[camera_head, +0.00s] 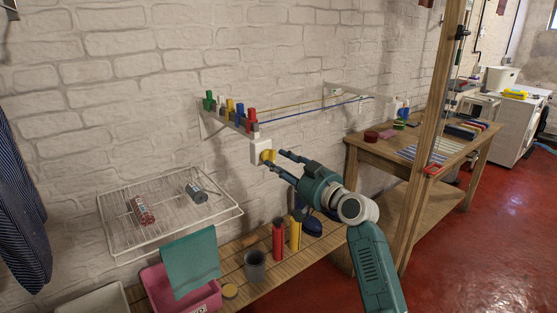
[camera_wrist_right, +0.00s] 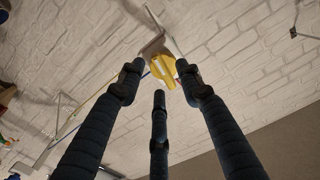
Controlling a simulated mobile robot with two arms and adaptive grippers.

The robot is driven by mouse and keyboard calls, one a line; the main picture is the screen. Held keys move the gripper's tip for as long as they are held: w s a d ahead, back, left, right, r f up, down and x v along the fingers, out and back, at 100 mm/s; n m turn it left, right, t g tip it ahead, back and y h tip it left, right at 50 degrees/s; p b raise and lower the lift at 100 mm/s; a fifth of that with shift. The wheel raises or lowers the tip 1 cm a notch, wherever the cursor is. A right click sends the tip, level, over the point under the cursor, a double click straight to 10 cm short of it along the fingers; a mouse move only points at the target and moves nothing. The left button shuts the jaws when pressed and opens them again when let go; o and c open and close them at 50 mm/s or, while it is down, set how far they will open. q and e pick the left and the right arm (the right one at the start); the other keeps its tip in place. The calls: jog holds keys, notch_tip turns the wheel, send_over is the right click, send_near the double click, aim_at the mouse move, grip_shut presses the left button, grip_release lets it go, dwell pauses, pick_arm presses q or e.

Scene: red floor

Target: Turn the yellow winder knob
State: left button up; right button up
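The yellow winder knob (camera_head: 267,156) sits on the front of a white box (camera_head: 259,146) on the wall, below the right end of a small rack. My right gripper (camera_head: 277,161) reaches up to it from the lower right. In the right wrist view, the knob (camera_wrist_right: 165,71) lies just beyond my three dark fingers (camera_wrist_right: 159,82), which are spread apart. One fingertip overlaps the knob's right edge in that view; I cannot tell whether it touches. My left gripper is not in view.
The rack (camera_head: 229,121) holds several coloured pegs, with cords running right along the wall. A wire shelf (camera_head: 165,226) with two cans is at left. A wooden post (camera_head: 432,135) stands right of my arm. A low slatted bench (camera_head: 243,281) is below.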

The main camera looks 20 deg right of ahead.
jog(key=shift+w+a, duration=0.25)
jog(key=shift+w, duration=0.4)
grip_shut()
